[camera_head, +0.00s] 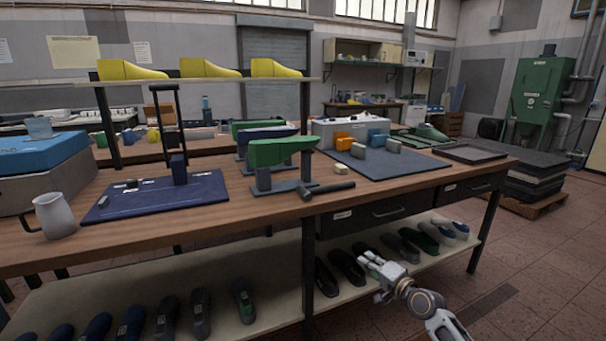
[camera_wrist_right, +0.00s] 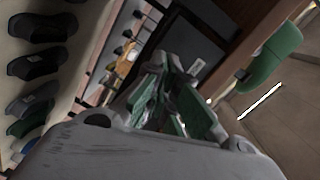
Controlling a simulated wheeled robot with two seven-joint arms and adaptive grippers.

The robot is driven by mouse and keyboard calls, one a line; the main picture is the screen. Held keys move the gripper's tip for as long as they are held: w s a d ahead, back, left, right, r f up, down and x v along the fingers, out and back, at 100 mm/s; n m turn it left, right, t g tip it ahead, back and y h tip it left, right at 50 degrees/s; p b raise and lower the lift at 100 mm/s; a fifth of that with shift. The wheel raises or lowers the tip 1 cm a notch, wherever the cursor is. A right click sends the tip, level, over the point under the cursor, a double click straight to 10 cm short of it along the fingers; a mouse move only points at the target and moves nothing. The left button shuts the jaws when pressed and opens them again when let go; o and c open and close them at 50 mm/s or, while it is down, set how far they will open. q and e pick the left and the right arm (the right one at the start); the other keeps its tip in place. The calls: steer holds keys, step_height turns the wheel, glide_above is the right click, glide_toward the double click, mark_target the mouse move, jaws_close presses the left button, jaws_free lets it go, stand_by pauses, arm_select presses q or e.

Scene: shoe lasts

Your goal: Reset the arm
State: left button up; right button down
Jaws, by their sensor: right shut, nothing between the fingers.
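My right gripper (camera_head: 368,262) is in the lower right of the head view, in front of the table's lower shelf and below the drawers. It is shut with nothing between its fingers. In the right wrist view its green-padded fingers (camera_wrist_right: 178,105) point away from the camera. My left gripper does not show in either view. A green shoe last (camera_head: 280,152) stands on a grey stand on the table, well above and left of the right gripper. Blue and green lasts stand behind it. Yellow lasts (camera_head: 211,68) lie on the raised shelf.
The wooden table (camera_head: 250,210) has drawers (camera_head: 385,211) at its front edge. Several shoes (camera_head: 345,266) rest on the lower shelf near my right gripper. A hammer (camera_head: 325,189), a grey mug (camera_head: 54,215) and mats lie on the table.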

steer(key=s+a+f+n+g+h, duration=0.1)
steer(key=s+a+n+g+h, duration=0.1)
steer(key=s+n, duration=0.45)
steer(key=s+a+n+g+h, duration=0.2)
steer(key=s+n+g, duration=0.1)
steer(key=s+n, duration=0.3)
arm_select(q)
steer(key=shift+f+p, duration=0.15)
steer(key=shift+p, duration=0.45)
arm_select(e)
steer(key=s+a+f+g, duration=0.1)
steer(key=s+f+g, duration=0.1)
steer(key=s+f, duration=0.8)
steer(key=s+a+f+g, duration=0.1)
steer(key=s+f+g, duration=0.2)
steer(key=s+f, duration=0.6)
steer(key=s+m, duration=0.1)
steer(key=s, duration=0.7)
steer(key=shift+s+a+f+h, duration=0.2)
steer(key=shift+a+f+h, duration=0.15)
steer(key=shift+h, duration=0.05)
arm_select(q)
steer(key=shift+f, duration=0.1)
arm_select(e)
steer(key=shift+f, duration=0.1)
